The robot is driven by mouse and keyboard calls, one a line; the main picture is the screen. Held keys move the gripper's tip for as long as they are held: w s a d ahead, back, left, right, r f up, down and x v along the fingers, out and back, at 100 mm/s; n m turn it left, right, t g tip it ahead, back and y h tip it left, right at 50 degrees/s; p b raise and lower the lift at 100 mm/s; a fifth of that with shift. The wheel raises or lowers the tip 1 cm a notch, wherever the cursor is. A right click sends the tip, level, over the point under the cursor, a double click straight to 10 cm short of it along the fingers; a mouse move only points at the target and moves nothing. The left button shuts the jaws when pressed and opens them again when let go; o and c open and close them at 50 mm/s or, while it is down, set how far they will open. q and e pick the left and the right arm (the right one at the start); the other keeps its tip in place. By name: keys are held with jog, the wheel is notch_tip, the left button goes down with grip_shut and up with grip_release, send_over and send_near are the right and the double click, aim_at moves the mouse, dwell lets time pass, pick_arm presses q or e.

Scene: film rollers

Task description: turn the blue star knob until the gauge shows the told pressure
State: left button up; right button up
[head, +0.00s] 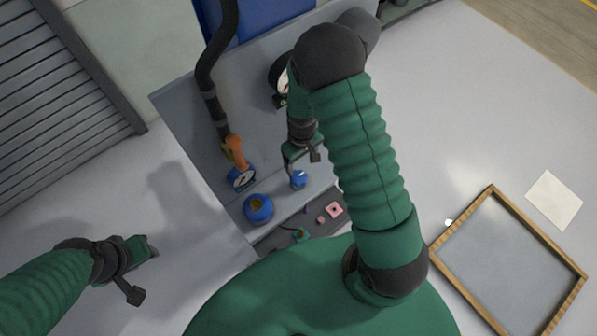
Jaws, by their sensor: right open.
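A small blue knob (299,180) stands on the grey bench; its star shape is too small to make out. My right gripper (302,160) is open just above and beside it, with nothing seen between its fingers; contact cannot be told. A round gauge (279,82) with a pale face is partly hidden behind my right arm. A smaller blue-rimmed gauge (241,178) sits below an orange fitting. Neither reading can be made out. My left gripper (146,271) is open and empty over the pale floor at the lower left.
A round blue part (258,208) with a yellowish middle sits near the grey bench's (185,105) front edge. A black hose (212,75) runs down to the orange fitting (236,151). Small pink pieces (334,209) lie below the knob. A wood-framed tray (508,262) is at the right.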

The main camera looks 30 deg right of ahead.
aim_at(298, 175)
jog(key=f, duration=0.3)
jog(key=w+f+p, duration=0.1)
jog(key=f, duration=0.2)
jog(key=a+f+p, duration=0.1)
jog(key=f, duration=0.3)
jog(key=shift+w+f, duration=0.1)
jog(key=shift+w, duration=0.1)
jog(key=shift+s+a+f, duration=0.1)
jog(key=shift+a+f, duration=0.05)
jog(key=shift+f, duration=0.2)
jog(key=shift+s, duration=0.1)
jog(key=shift+s+d+f, duration=0.1)
jog(key=shift+s+d, duration=0.05)
jog(key=shift+d, duration=0.1)
jog(key=shift+d+f, duration=0.1)
jog(key=shift+d, duration=0.1)
jog(key=c, duration=0.6)
jog(key=shift+w+a, duration=0.2)
jog(key=shift+a, duration=0.05)
jog(key=c, duration=0.7)
pick_arm(q)
jog(key=shift+w+a+r, duration=0.15)
jog(key=shift+w+r, duration=0.15)
jog(key=shift+r, duration=0.2)
jog(key=shift+w+a+r, duration=0.15)
jog(key=shift+w+r, duration=0.1)
jog(key=shift+r, duration=0.2)
pick_arm(e)
jog(key=shift+c, duration=0.4)
jog(key=shift+d, duration=0.15)
